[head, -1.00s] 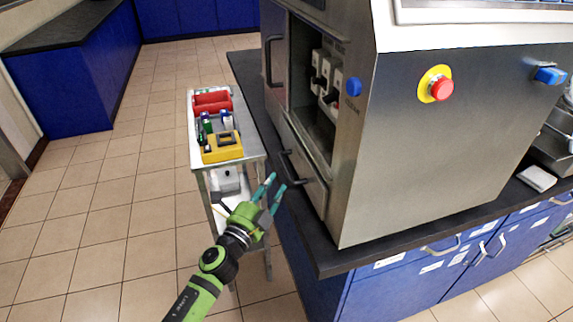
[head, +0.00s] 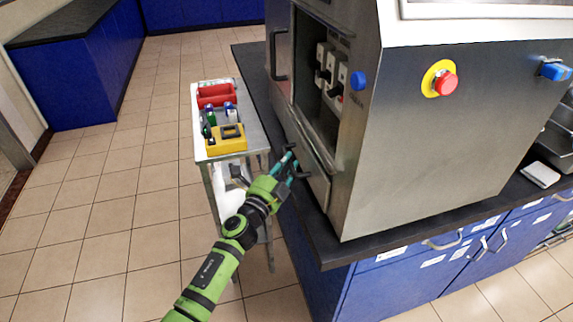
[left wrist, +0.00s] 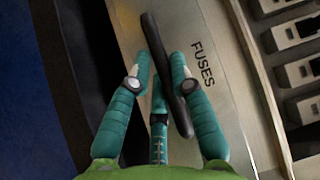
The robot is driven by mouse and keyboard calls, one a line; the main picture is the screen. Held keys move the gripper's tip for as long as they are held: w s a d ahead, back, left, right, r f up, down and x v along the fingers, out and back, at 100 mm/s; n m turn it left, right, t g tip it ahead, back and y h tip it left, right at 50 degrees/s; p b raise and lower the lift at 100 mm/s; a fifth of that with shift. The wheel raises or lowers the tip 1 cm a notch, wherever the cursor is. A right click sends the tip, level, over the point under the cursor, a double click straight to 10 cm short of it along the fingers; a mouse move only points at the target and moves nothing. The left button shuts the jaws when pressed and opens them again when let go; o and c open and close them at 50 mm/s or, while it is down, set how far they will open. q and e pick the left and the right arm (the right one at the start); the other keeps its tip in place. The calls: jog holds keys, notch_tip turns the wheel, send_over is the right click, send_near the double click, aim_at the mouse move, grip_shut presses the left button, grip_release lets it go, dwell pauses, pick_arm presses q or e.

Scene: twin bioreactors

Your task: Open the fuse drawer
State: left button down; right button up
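The fuse drawer (head: 314,172) is a metal front low on the steel cabinet, and it looks closed. In the left wrist view its front (left wrist: 228,95) bears the word FUSES. Its black bar handle (left wrist: 160,50) runs slantwise across that view. My left gripper (head: 287,162) is at the handle, and in the left wrist view its teal fingers (left wrist: 162,65) are spread. The handle lies between the left and right fingers, close to the right one. I cannot tell whether any finger touches it. My right gripper is in neither view.
Above the drawer is an open bay with several white breaker-like switches (head: 331,75). A red emergency button (head: 446,83) sits on the cabinet side. Floor farther left is clear.

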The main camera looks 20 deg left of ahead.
pick_arm(q)
jog(key=s+a, duration=0.9)
jog(key=a, duration=0.4)
jog(key=shift+s+a, duration=0.15)
jog(key=shift+a, duration=0.2)
jog(key=c, duration=1.4)
grip_release()
jog(key=v, duration=1.2)
